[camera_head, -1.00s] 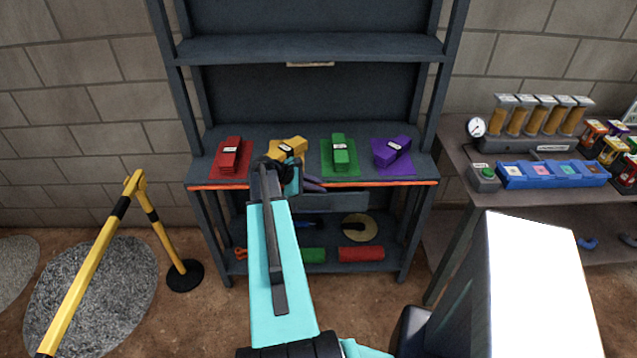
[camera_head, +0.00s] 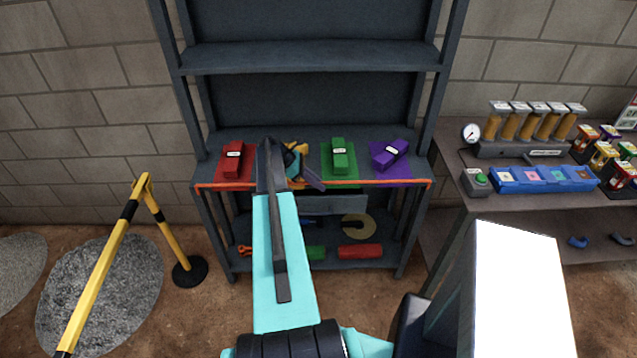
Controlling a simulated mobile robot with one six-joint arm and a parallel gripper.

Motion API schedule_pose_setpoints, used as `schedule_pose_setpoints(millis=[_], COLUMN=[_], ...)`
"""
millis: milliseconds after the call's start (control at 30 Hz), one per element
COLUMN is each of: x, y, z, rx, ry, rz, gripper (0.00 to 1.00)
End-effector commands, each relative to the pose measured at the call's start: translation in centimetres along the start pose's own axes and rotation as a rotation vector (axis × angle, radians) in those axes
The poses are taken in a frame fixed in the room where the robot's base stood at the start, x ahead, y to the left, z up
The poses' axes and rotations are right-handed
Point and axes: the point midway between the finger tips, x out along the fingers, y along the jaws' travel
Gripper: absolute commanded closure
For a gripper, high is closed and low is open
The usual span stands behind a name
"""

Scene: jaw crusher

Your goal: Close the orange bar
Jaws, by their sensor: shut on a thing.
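The orange bar (camera_head: 225,185) runs across the front edge of the dark shelf unit, in front of the middle board. It now stands slightly proud of the edge, with short bent ends at left and right. My gripper (camera_head: 311,177) is at the middle of the bar and is shut on it. My arm partly hides the gripper, so the exact contact is not clear.
On the board behind the bar sit a red block (camera_head: 234,150), a yellow block mostly hidden by my arm, a green block (camera_head: 340,155) and a purple block (camera_head: 391,154). A yellow barrier (camera_head: 110,245) stands at left. A side table with a blue tray (camera_head: 545,180) is at right.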

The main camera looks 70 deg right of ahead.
Motion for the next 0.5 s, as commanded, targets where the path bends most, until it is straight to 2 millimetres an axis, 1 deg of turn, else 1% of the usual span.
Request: schedule_pose_setpoints(millis=[100, 500], x=[-0.08, 0.0], y=[0.42, 0.46], z=[0.03, -0.02], rx=[-0.029, -0.066], ry=[0.0, 0.001], rz=[-0.028, -0.065], gripper=[1.0, 1.0])
